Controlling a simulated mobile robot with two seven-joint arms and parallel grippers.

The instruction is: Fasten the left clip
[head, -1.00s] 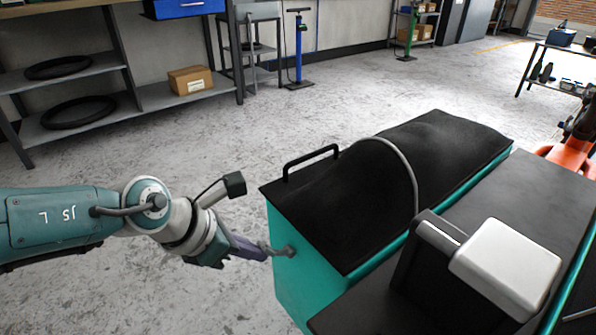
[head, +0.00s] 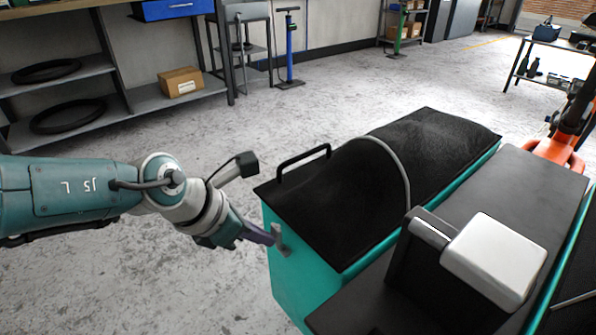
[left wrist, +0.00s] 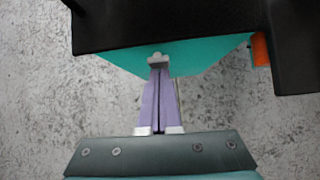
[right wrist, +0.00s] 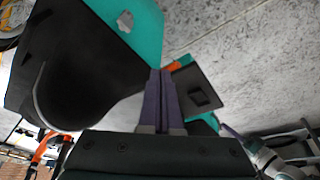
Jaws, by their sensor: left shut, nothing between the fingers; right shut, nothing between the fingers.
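The left clip (head: 280,238) is a small grey metal piece on the near left end wall of the teal cargo box (head: 300,285). In the head view it stands upright, close against the wall. My left gripper (head: 268,237) is shut, with its purple fingertips at the clip, seemingly touching it. In the left wrist view the clip (left wrist: 158,59) shows just beyond the shut fingertips (left wrist: 160,72); nothing shows between them. My right gripper (right wrist: 161,74) is shut and empty in the right wrist view. Another grey clip (right wrist: 125,21) shows there on a teal wall.
A black cover (head: 400,180) with a black handle (head: 303,163) and a grey hoop (head: 395,155) tops the box. A pale block (head: 495,262) stands at its right. Shelves (head: 105,120) line the back left. The floor left of the box is clear.

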